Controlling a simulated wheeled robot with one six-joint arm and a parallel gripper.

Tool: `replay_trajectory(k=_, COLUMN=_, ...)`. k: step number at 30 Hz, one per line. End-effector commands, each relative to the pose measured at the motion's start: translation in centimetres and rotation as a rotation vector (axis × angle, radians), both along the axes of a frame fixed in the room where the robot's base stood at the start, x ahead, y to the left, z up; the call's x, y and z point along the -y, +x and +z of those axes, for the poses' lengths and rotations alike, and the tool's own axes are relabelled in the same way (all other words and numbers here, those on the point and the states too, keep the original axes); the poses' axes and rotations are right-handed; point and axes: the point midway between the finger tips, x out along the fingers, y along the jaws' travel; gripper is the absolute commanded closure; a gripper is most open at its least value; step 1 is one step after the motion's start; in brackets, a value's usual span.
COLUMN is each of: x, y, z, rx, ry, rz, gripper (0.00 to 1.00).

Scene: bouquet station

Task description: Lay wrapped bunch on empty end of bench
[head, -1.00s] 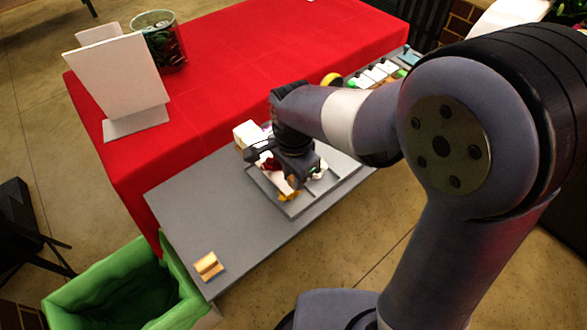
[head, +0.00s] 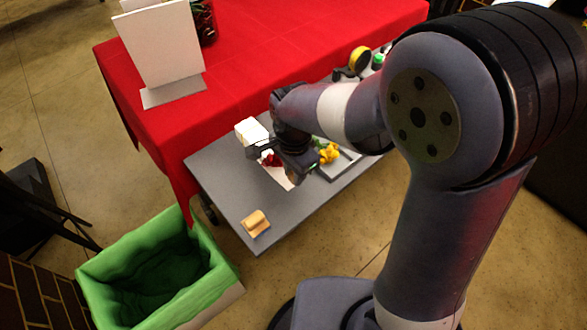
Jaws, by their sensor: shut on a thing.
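My gripper (head: 266,152) is shut on the wrapped bunch, which shows as white wrapping (head: 250,131) on its far left side. Red petals show just under the fingers, and a pale strip shows below them. The rest of the bunch is hidden by my gripper and wrist. It is over the middle of the grey bench (head: 222,186), left of the tray; I cannot tell whether it touches the bench. The bench's left end is bare except for a small tan block (head: 256,223) near its front edge.
A grey tray (head: 342,168) with yellow flowers (head: 328,153) lies right of my gripper. A yellow tape roll (head: 359,60) is farther back. A table with a red cloth (head: 265,55) runs behind the bench, bearing a white stand (head: 160,45). A green-lined bin (head: 120,245) stands at lower left.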

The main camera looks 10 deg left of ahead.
Motion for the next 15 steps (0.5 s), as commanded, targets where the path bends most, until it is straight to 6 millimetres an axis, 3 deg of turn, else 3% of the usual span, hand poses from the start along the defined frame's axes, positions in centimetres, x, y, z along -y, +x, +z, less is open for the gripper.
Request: replay_trajectory(k=15, x=0.0, y=0.0, z=-5.4, rx=0.001, ry=0.001, rz=0.0, gripper=1.0)
